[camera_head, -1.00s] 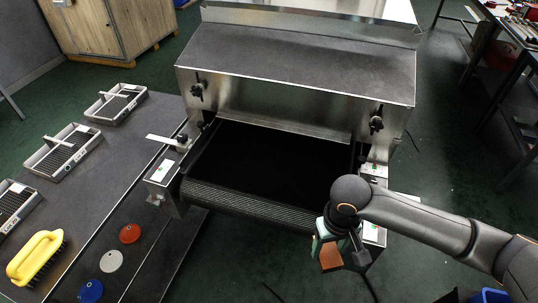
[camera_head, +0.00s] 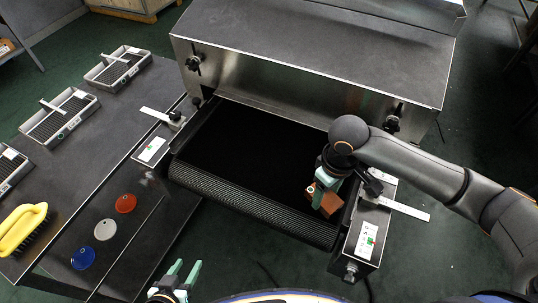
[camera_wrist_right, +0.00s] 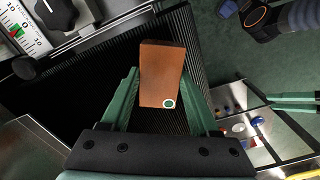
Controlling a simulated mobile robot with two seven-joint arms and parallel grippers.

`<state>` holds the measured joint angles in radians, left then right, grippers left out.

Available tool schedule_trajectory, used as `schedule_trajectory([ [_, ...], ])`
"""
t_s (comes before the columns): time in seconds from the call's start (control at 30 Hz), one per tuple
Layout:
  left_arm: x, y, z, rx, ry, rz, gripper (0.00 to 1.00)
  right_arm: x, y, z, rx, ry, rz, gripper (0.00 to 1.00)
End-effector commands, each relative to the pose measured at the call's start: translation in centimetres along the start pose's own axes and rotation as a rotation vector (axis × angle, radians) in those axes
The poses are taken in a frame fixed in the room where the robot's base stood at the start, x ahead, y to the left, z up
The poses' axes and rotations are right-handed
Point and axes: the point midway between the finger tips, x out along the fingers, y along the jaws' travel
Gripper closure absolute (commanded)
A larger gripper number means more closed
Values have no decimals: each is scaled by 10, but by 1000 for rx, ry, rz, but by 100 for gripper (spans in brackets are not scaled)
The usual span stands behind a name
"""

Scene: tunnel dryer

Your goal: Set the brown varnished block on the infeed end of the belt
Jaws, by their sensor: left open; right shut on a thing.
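The brown varnished block (camera_head: 326,203) is held in my right gripper (camera_head: 322,190), over the right front part of the black belt (camera_head: 240,150). In the right wrist view the block (camera_wrist_right: 162,72) sits between the green fingers, with a white-and-green round mark near its lower end. The ribbed belt (camera_wrist_right: 130,50) lies beneath it. I cannot tell whether the block touches the belt. My left gripper (camera_head: 178,276) is open and empty at the bottom of the head view, in front of the dryer and away from the belt.
The metal dryer hood (camera_head: 310,60) stands behind the belt. A side bracket with a scale (camera_head: 367,235) flanks the belt on the right. The left table holds trays (camera_head: 60,118), a yellow brush (camera_head: 20,228) and red, white and blue discs (camera_head: 105,230).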

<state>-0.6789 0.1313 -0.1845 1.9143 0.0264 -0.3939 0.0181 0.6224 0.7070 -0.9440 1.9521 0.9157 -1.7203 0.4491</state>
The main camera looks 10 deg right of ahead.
Motion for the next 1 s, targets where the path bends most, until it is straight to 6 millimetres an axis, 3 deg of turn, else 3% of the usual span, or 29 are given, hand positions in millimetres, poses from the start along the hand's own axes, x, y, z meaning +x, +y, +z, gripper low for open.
schedule_trajectory([
  [0.7,15,-2,17,0,-1,-1,50,-46,8,-93,-1547,0,2,95],
  [1.0,18,-2,20,0,-1,-1,50,-65,8,-113,-1968,-4,3,95],
])
